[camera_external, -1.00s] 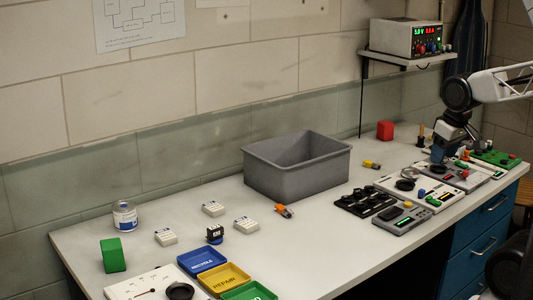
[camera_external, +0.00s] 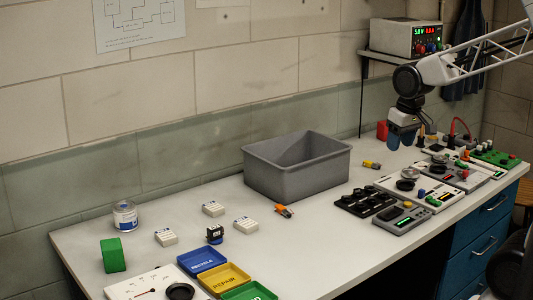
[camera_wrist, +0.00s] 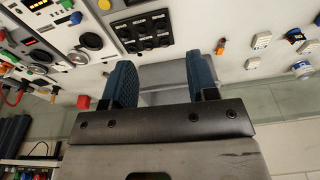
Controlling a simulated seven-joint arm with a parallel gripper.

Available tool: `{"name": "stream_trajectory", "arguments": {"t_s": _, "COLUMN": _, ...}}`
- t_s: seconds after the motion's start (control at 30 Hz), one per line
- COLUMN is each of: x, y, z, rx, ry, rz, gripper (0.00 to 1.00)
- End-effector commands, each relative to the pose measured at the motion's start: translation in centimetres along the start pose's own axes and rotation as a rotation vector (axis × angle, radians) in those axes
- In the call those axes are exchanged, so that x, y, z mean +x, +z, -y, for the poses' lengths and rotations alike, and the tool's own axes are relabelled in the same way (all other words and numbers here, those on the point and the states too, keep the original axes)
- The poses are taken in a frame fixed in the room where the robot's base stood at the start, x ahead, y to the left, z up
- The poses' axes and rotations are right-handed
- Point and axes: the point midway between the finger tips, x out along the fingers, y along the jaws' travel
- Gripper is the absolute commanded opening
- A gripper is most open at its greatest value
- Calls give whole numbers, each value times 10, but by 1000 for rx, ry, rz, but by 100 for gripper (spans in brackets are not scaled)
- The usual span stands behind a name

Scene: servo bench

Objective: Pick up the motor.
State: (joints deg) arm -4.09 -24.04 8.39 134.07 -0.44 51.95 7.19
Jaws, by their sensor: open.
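A small orange part with a dark end (camera_external: 284,211) lies in front of the bin and also shows in the wrist view (camera_wrist: 221,46); I cannot tell for sure which one is the motor. My gripper (camera_external: 401,138) is open and empty above the bench, to the right of the yellow part. Its two blue fingers stand apart in the wrist view (camera_wrist: 161,80).
The grey bin (camera_external: 283,178) stands near the wall. A red block (camera_external: 382,130) is close behind my gripper. A black socket block (camera_external: 360,203) and several instrument boards fill the front right. Trays (camera_external: 201,260) and white boxes (camera_external: 246,225) are at left. Bench between is clear.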

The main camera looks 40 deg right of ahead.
Motion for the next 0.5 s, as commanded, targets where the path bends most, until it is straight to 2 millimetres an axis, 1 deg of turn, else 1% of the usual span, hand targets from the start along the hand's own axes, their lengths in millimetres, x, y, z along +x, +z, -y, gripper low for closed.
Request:
{"name": "stream_trajectory", "arguments": {"t_s": 0.03, "x": 5, "y": -12, "z": 5, "rx": 1, "ry": 0, "rz": 9, "gripper": 53}}
{"name": "stream_trajectory", "arguments": {"t_s": 0.1, "x": 11, "y": -27, "z": 12, "rx": 5, "ry": -1, "rz": 18, "gripper": 53}}
{"name": "stream_trajectory", "arguments": {"t_s": 0.37, "x": 38, "y": -81, "z": 39, "rx": 20, "ry": -2, "rz": 49, "gripper": 53}}
{"name": "stream_trajectory", "arguments": {"t_s": 0.5, "x": 56, "y": -109, "z": 56, "rx": 28, "ry": -1, "rz": 66, "gripper": 53}}
